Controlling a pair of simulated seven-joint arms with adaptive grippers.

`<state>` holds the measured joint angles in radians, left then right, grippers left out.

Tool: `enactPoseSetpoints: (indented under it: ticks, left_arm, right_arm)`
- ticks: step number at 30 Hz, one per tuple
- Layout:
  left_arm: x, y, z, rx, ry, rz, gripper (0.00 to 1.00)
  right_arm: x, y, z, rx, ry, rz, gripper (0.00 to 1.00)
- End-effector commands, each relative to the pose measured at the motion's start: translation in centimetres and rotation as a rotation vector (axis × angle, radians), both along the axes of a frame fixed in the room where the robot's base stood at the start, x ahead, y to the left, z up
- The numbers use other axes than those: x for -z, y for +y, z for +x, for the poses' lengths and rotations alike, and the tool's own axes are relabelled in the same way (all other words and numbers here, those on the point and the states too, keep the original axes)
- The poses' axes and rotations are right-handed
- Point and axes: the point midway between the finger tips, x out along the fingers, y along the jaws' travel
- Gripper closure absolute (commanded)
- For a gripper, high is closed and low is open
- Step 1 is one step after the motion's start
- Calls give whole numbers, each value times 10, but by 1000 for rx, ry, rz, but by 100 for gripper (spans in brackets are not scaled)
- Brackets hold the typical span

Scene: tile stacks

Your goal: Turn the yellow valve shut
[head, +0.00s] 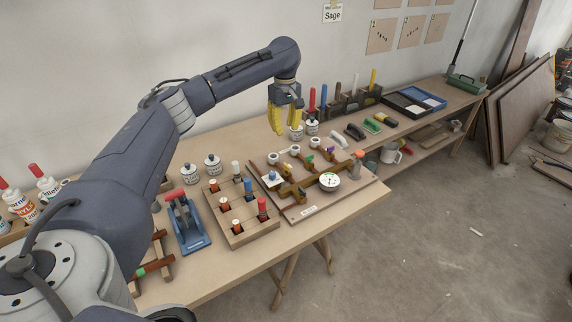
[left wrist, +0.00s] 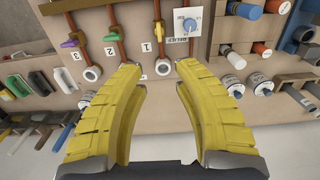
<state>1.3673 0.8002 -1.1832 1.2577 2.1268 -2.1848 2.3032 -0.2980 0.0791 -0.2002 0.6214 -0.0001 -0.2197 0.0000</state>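The yellow valve (left wrist: 159,28) is a small handle on a copper pipe above the label 1 in the left wrist view. It is too small to read clearly in the head view. The green valve (left wrist: 111,37) and the purple valve (left wrist: 70,43) sit on parallel pipes to its left, on the wooden valve board (head: 290,206). My left gripper (head: 287,124) is above the back of the board, with yellow fingers apart and nothing between them. In the left wrist view its fingertips (left wrist: 158,68) frame a white round pipe end, below the yellow valve and not touching it. My right gripper is out of view.
A white dial gauge (head: 329,182) and a blue knob (left wrist: 190,27) are on the board too. A wooden block with coloured pegs (head: 250,235) stands left of it.

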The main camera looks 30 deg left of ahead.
Motion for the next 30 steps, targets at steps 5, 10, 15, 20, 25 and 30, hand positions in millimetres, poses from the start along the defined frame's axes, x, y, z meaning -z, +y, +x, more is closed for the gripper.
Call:
enactPoseSetpoints:
  ticks: [5,10,15,20,25,30]
  left_arm:
    - [27,0,-1,2,4,-1,70]
    - [58,0,-1,2,3,-1,70]
    - [89,-1,-1,1,3,-2,70]
    - [116,0,-1,2,3,-1,70]
    - [140,0,-1,3,1,0,70]
    - [155,0,0,2,0,0,70]
  right_arm:
    - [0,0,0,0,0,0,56]
    - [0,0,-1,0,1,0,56]
    - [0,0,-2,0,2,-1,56]
    - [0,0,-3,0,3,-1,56]
    - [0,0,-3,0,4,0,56]
    - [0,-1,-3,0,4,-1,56]
